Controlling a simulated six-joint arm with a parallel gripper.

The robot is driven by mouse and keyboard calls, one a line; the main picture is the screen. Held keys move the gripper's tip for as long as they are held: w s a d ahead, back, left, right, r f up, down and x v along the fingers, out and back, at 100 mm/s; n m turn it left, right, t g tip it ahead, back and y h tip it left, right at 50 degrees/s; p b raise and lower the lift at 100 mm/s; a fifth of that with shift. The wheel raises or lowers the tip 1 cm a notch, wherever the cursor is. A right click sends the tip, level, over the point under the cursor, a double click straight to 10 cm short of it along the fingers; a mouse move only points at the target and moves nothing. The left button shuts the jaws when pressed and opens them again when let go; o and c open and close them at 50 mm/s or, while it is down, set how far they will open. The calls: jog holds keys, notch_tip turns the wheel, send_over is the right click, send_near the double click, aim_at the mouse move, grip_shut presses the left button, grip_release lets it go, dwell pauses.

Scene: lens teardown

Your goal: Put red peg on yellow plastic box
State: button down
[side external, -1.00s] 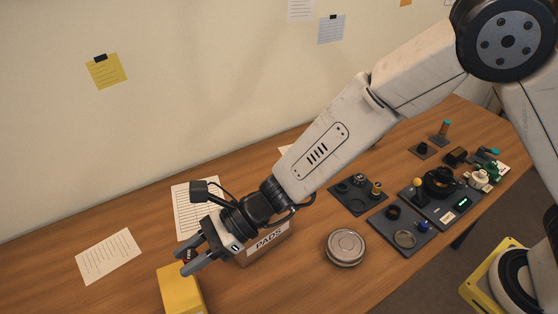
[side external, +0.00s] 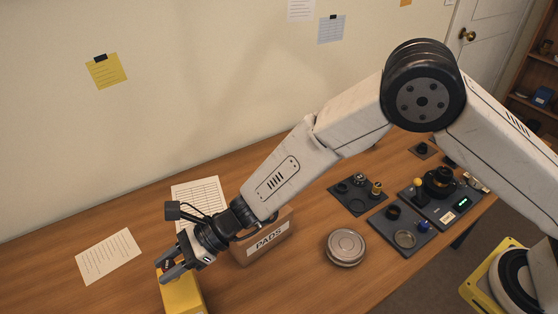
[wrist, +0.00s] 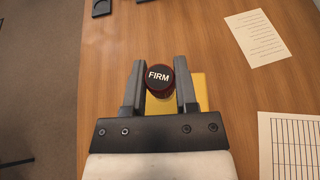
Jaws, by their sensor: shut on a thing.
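In the side view my gripper (side external: 164,272) is low at the left, with a little of the peg showing between the fingers. The yellow plastic box (side external: 183,297) stands directly below, cut off by the bottom edge of the picture. In the wrist view the box (wrist: 202,92) shows behind the peg and fingers. I cannot tell whether the peg touches the box top.
A cardboard box marked PADS (side external: 266,241) stands just right of my gripper. A round metal tin (side external: 345,246) and dark trays with lens parts (side external: 400,230) lie farther right. Paper sheets (side external: 109,256) lie flat on the wooden table, which is clear at the left.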

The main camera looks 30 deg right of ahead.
jog(key=shift+w+a+f, duration=0.1)
jog(key=shift+w+f, duration=0.05)
jog(key=shift+f, duration=1.6)
jog(key=shift+f, duration=0.15)
jog(key=shift+c, duration=1.9)
grip_release()
jog(key=shift+v, duration=0.75)
jog(key=v, duration=1)
jog(key=shift+d+r, duration=0.2)
jog(key=shift+d, duration=0.05)
